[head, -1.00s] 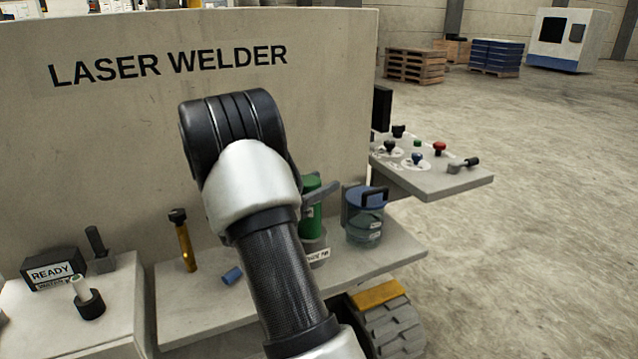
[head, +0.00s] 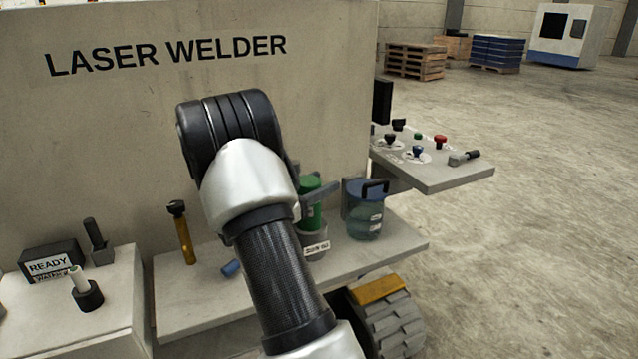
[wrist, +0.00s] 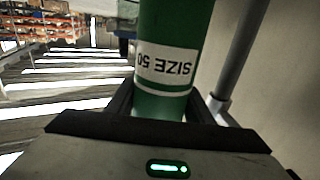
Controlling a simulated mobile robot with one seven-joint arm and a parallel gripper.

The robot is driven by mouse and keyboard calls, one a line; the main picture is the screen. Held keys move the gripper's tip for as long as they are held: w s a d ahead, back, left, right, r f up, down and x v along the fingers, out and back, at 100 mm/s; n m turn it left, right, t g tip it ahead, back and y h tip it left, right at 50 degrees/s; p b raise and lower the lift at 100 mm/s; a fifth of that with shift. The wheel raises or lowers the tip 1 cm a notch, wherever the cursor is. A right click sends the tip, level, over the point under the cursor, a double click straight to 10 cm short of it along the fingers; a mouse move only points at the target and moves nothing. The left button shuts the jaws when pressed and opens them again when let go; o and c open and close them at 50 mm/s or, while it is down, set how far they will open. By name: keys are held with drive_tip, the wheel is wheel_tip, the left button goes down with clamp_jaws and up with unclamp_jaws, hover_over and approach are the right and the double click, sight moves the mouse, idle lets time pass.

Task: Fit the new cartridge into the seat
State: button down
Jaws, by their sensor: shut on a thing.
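A green cartridge (wrist: 175,30) with a white "SIZE 50" label, upside down in the wrist view, stands between the fingers of my gripper (wrist: 162,104), which is shut on it. In the head view the green cartridge (head: 312,212) shows just right of my arm, upright, at a grey cup-like seat (head: 315,246) with a white label on the shelf. My arm partly covers both, and my gripper is mostly hidden there. I cannot tell how far the cartridge's lower end is in the seat.
A clear blue-lidded jar (head: 364,215) stands close right of the cartridge. A brass rod (head: 185,238) and a small blue cylinder (head: 231,269) are on the shelf (head: 390,250) to the left. A control panel (head: 440,175) juts out at right.

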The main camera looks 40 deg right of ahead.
drive_tip(key=shift+f+b, duration=0.7)
drive_tip(key=shift+f, duration=0.55)
drive_tip(key=c, duration=0.8)
unclamp_jaws()
drive_tip(key=shift+f, duration=0.1)
drive_tip(key=shift+a, duration=0.1)
drive_tip(key=s+a+p, duration=0.1)
drive_tip(key=a+p, duration=0.2)
drive_tip(key=a, duration=1.4)
drive_tip(key=shift+s, duration=0.3)
drive_tip(key=shift+a, duration=0.15)
